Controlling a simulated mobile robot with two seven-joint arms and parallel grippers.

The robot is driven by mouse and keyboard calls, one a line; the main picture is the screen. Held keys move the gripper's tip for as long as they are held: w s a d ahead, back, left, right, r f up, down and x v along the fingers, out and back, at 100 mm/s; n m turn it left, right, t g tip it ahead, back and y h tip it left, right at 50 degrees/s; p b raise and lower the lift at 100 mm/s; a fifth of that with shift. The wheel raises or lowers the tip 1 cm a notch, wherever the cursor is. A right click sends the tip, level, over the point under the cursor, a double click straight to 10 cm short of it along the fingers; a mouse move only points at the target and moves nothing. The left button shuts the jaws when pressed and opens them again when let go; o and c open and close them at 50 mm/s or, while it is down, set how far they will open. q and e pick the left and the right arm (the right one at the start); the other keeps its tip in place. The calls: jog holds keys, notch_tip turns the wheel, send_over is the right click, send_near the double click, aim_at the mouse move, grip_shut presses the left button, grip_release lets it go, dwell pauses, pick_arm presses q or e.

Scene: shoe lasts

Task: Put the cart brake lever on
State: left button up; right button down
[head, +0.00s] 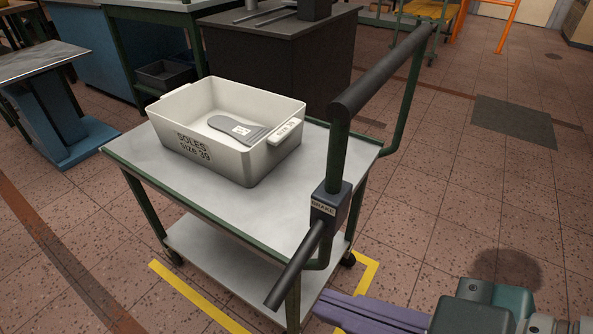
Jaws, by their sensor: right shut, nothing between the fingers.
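The cart (265,205) is a two-shelf trolley with green edges and a dark push handle (385,72) on its right side. A dark box (341,205) labelled BRAKE sits on the handle post. The brake lever (296,264) is a dark rod that slants from this box down and to the left. My right gripper (324,304) comes in from the bottom right with purple fingers shut and empty. My left gripper is not in view.
A white bin (220,165) labelled SOLES SIZE 39 stands on the cart top with a grey sole (240,130) inside. Yellow floor tape (200,298) marks corners by the cart. A dark cabinet (275,65) stands behind. The floor to the right (470,190) is mostly clear.

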jog(key=shift+p+v, duration=0.3)
jog(key=shift+v, duration=1.55)
jog(key=shift+s+a+r, duration=0.1)
